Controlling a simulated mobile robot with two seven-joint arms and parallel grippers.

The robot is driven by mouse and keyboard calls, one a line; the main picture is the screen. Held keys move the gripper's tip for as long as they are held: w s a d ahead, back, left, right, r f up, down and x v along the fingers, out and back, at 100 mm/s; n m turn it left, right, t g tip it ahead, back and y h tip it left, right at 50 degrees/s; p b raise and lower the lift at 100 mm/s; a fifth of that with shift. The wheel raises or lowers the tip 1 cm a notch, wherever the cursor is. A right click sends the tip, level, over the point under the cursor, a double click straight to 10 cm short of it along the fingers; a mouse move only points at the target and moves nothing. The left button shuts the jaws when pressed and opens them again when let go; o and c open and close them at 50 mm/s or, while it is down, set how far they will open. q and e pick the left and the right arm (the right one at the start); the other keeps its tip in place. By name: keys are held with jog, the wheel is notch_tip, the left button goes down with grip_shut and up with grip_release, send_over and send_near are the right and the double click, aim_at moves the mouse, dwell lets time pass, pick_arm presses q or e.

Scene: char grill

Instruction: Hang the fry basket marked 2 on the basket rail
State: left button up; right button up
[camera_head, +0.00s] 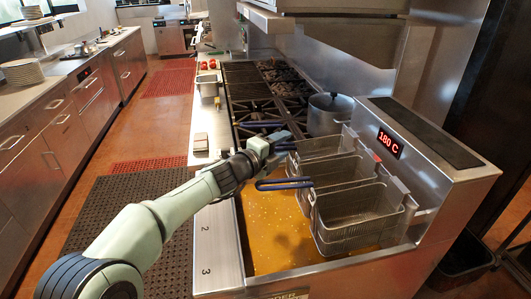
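Three wire fry baskets with blue handles stand in a row at the fryer: the front one (357,218), the middle one (345,172) and the rear one (318,146). I see no number on the baskets themselves. The digits 2 and 3 are on the steel ledge (222,256) at the left of the oil. My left gripper (277,146) is at the handles, left of the middle and rear baskets. Its fingers are too small and overlapped to show whether they grip a handle. The basket rail is not clearly distinguishable along the fryer housing (440,168). My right gripper is out of view.
Golden oil (270,240) fills the fryer vat. The display (389,143) reads 180 C. Dark mats (125,210) lie on the open floor at left.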

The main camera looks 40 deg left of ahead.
pick_arm(q)
jog(key=s+r, duration=0.1)
jog(key=s, duration=1.1)
jog(key=shift+s+r+p, duration=0.2)
jog(key=shift+p, duration=0.1)
jog(key=shift+a, duration=0.1)
